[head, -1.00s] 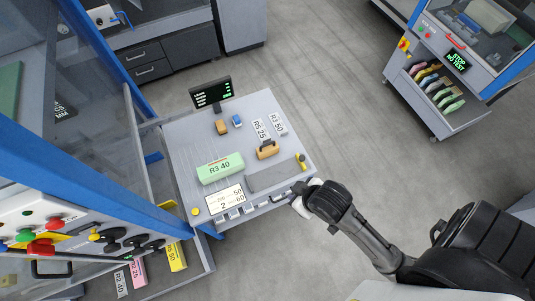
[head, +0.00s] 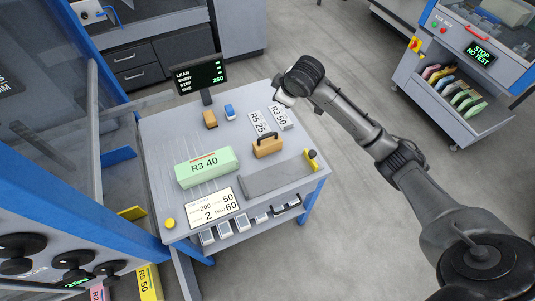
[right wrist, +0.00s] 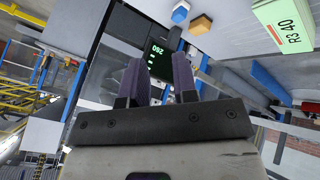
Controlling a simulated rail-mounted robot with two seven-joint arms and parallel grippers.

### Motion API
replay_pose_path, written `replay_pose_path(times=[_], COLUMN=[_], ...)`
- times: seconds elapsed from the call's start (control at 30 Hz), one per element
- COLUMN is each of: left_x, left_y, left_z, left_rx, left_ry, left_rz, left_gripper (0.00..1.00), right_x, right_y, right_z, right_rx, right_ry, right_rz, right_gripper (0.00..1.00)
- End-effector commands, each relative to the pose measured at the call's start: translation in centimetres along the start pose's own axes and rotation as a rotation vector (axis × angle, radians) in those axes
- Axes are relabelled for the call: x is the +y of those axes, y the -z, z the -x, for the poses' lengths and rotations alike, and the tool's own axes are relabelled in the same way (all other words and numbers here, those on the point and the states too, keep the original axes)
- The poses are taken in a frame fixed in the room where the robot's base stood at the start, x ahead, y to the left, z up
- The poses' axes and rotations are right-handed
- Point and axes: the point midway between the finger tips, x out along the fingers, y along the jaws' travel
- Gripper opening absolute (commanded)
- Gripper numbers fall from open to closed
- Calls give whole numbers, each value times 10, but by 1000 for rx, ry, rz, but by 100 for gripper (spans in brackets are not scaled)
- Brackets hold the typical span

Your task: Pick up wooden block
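A small wooden block (head: 210,119) lies on the grey tabletop (head: 165,130), left of a small blue block (head: 229,111). A larger wooden block with a dark handle (head: 267,149) stands nearer the table's middle. My right gripper (head: 285,98) hangs over the table's far right edge, mostly hidden by its own wrist in the head view. In the right wrist view its fingers (right wrist: 160,78) stand apart with nothing between them. That view also shows the small wooden block (right wrist: 200,24) beyond the fingertips, apart from them. My left gripper is out of view.
A green block marked R3 40 (head: 206,166) lies at the table's left. White labelled blocks (head: 279,117) stand near the far right edge. A display (head: 201,77) rises at the back. A grey strip (head: 275,180) and a black handle (head: 287,206) are at the front.

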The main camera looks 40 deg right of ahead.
Motion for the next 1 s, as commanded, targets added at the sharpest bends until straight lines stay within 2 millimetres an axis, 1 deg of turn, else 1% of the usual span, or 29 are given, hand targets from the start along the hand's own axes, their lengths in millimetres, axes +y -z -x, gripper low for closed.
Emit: replay_pose_path(times=[0.03,0.1,0.2,0.23,0.3,0.4,0.53,0.67,0.77,1.0], left_x=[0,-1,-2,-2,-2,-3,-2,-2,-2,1], left_y=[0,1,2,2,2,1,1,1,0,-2], left_z=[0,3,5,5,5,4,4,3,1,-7], left_rx=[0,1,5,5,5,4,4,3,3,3], left_ry=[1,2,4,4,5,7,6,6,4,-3], left_rz=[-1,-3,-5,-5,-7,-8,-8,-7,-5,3], left_gripper=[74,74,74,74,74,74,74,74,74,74], right_x=[6,3,-12,-15,-22,-31,-32,-33,-39,-61], right_y=[-16,-36,-51,-53,-53,-48,-46,-46,-47,-48], right_z=[-16,-36,-57,-60,-62,-58,-58,-60,-69,-104], right_rx=[-49,-87,-65,-47,12,97,147,168,174,174], right_ry=[67,192,376,419,493,541,539,534,534,534], right_rz=[28,88,190,224,313,451,590,663,682,685], right_gripper=[27,27,27,27,27,27,27,27,27,27])
